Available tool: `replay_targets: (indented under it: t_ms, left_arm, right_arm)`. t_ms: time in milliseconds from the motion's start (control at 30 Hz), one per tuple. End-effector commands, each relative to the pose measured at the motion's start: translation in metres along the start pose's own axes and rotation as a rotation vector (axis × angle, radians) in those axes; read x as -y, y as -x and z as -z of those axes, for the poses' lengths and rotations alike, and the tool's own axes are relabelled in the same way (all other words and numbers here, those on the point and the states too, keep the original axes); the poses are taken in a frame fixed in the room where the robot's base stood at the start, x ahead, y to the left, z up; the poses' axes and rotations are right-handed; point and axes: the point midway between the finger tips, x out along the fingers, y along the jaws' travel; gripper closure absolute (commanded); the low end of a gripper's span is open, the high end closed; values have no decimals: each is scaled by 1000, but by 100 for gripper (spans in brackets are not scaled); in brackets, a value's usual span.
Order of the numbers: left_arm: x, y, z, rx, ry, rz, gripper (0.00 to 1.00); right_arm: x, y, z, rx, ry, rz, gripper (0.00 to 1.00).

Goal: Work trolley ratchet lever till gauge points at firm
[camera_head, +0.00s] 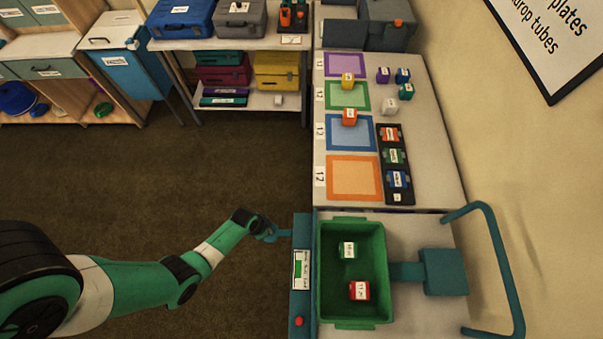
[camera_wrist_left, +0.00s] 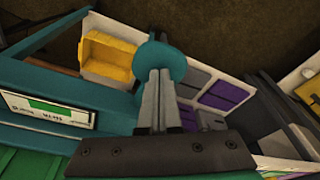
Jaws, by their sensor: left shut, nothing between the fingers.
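The trolley's teal side panel (camera_head: 302,225) carries a white gauge (camera_head: 301,270) with a green band; its lettering and pointer are too small to read. The gauge also shows in the left wrist view (camera_wrist_left: 48,110). A teal ratchet lever (camera_head: 284,233) sticks out left from the panel. Its round teal knob (camera_wrist_left: 168,62) shows at my fingertips in the left wrist view. My left gripper (camera_head: 268,231) is shut and empty, its fingers overlapping the knob in view; I cannot tell whether they touch. The fingers (camera_wrist_left: 158,85) partly hide the lever. My right gripper is not in view.
A red button (camera_head: 299,321) sits on the panel below the gauge. A teal handle (camera_head: 497,250) is at right. Floor left of the trolley is clear.

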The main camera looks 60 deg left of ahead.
Motion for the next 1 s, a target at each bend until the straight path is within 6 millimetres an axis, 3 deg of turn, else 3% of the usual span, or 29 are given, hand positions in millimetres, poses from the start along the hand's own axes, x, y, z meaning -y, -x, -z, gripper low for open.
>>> replay_targets:
  t_ms: [767,1000]
  left_arm:
    - [0,-41,-9,1,0,0,100]
    - [0,-27,-6,2,0,0,100]
  right_arm:
    - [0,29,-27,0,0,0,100]
    - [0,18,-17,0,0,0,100]
